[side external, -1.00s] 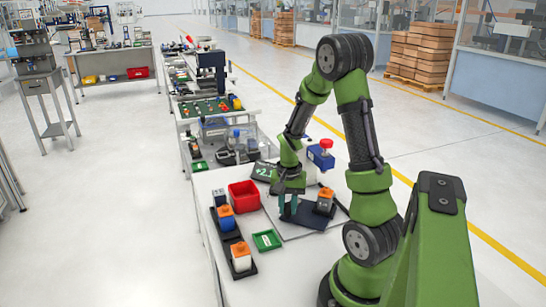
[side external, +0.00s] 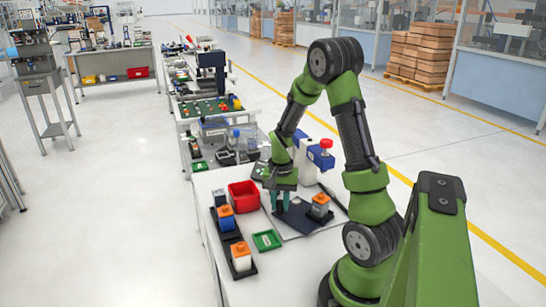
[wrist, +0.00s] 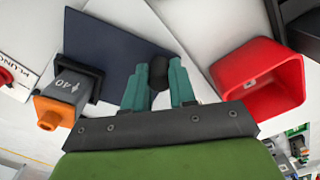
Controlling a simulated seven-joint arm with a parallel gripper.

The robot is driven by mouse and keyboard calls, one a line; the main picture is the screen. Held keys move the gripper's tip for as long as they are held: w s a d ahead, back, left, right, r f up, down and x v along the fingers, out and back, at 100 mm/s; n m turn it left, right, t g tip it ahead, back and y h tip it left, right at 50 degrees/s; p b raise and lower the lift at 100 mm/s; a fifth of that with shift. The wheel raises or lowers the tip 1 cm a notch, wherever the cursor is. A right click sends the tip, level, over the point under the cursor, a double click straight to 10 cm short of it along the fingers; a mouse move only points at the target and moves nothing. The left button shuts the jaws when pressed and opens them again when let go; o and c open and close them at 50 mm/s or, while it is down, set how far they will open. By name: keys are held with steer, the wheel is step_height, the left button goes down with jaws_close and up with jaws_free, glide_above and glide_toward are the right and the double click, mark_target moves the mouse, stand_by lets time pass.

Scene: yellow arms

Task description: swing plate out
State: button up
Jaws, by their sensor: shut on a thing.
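The dark blue plate (side external: 308,224) lies flat on the light base on the table. In the wrist view the plate (wrist: 115,40) ends close to my fingertips. My gripper (side external: 284,208) points down at the plate's left end, its teal fingers shut on a small black knob (wrist: 159,67). The fingers also show in the wrist view (wrist: 160,84). A grey block with an orange top (side external: 320,205), marked 40 in the wrist view (wrist: 70,92), sits in a dark holder at the plate's other end. The plate's pivot is hidden.
A red bin (side external: 244,195) stands left of my gripper. A small green tray (side external: 267,240) and a dark rack (side external: 232,238) with orange-topped blocks lie nearer. A white and blue device with a red knob (side external: 325,146) stands behind the plate.

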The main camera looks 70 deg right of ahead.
steer(key=shift+w+d, duration=0.2)
steer(key=shift+w, duration=0.3)
steer(key=shift+w+d, duration=0.1)
steer(key=shift+w, duration=0.05)
steer(key=shift+w+d, duration=0.45)
steer(key=shift+w, duration=0.3)
steer(key=shift+w+d, duration=0.2)
steer(key=o, duration=0.6)
steer(key=shift+s+r, duration=0.15)
steer(key=shift+r, duration=3.6)
